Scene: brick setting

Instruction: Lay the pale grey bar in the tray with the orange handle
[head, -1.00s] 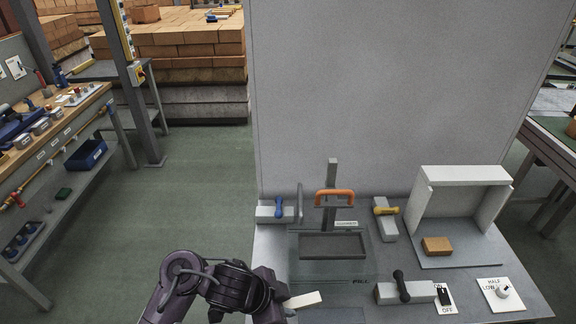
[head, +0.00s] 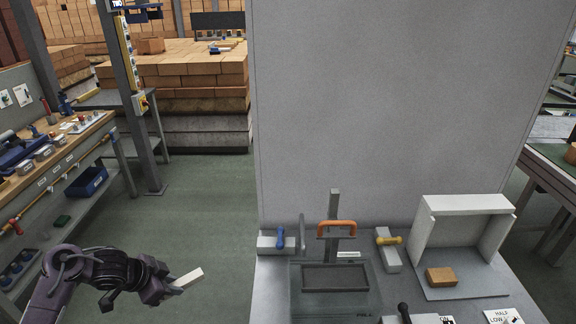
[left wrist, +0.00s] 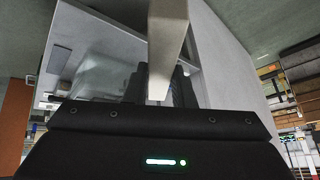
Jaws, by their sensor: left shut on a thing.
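The pale grey bar (head: 189,277) is in my left gripper (head: 172,286), which is shut on it. In the head view they are off the left side of the grey bench, over the floor. The bar (left wrist: 167,45) also shows in the left wrist view, running up from the dark jaws. The tray (head: 336,290) is a dark shallow rectangle on the bench, and the orange handle (head: 336,226) stands above its back on an upright post. The bar and the gripper are left of the tray and apart from it. My right gripper does not show.
A block with a blue lever (head: 280,238) stands left of the tray, and one with a yellow lever (head: 389,241) stands right. A white open-sided box (head: 466,205) with an orange brick (head: 441,277) is further right. A tall grey panel (head: 390,100) rises behind. Open floor lies left.

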